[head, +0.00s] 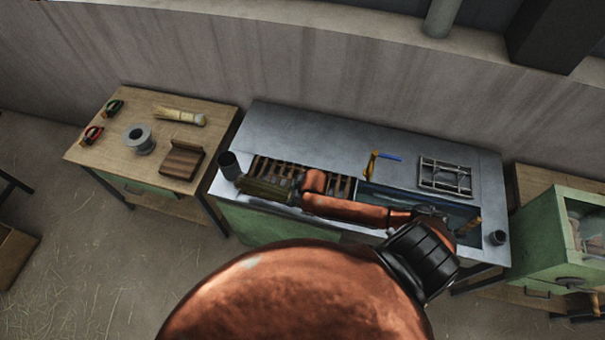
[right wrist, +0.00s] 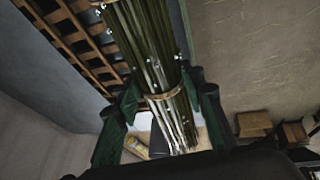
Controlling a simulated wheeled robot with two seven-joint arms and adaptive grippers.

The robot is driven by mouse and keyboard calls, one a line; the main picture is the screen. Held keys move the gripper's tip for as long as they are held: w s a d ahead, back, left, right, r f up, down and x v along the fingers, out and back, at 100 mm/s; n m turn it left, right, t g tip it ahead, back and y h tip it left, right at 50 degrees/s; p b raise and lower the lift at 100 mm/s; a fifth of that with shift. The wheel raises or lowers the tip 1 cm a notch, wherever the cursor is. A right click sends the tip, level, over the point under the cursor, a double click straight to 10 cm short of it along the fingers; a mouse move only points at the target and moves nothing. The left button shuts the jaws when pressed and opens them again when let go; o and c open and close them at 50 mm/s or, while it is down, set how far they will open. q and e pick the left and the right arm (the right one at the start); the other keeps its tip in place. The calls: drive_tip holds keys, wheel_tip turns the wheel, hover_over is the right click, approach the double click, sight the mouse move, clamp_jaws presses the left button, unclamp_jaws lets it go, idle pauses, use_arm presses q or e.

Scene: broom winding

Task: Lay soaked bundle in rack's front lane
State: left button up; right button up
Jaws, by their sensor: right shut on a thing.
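The soaked bundle (head: 263,191) is a sheaf of dark green stalks. In the right wrist view the bundle (right wrist: 150,60) has pale ends, a tan band and small bright drops. My right gripper (right wrist: 163,98) is shut on it near the band, with a dark green finger on each side. In the head view my copper forearm partly hides this gripper. The slatted brown rack (head: 284,171) is set in the left part of the grey bench. The bundle is along the rack's front side, roughly lengthwise; whether it touches the rack is unclear. My left gripper is not in view.
A water trough (head: 463,211) is right of the rack. A dark cup (head: 230,166) stands by the rack's left end. A wire frame (head: 446,178) and an orange-and-blue tool (head: 375,160) lie behind the trough. A wooden side table (head: 105,158) at left carries several items.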

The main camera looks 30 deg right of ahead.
use_arm(q)
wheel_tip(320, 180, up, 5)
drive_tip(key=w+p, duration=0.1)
drive_tip(key=p, duration=0.2)
use_arm(e)
drive_tip(key=w+d+r, duration=0.1)
drive_tip(key=d+r, duration=0.1)
drive_tip(key=d, duration=0.3)
drive_tip(key=shift+n, duration=0.5)
drive_tip(key=f+b, duration=0.7)
drive_tip(key=b, duration=0.1)
drive_tip(key=shift+w+d+f, duration=0.15)
drive_tip(key=shift+d, duration=0.25)
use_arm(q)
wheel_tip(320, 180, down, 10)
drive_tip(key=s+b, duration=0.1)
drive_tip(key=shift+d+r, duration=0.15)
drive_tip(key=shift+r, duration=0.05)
use_arm(e)
drive_tip(key=shift+f, duration=1)
drive_tip(key=o, duration=1.2)
drive_tip(key=shift+o, duration=0.2)
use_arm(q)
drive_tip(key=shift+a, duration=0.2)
use_arm(e)
drive_tip(key=shift+r, duration=0.15)
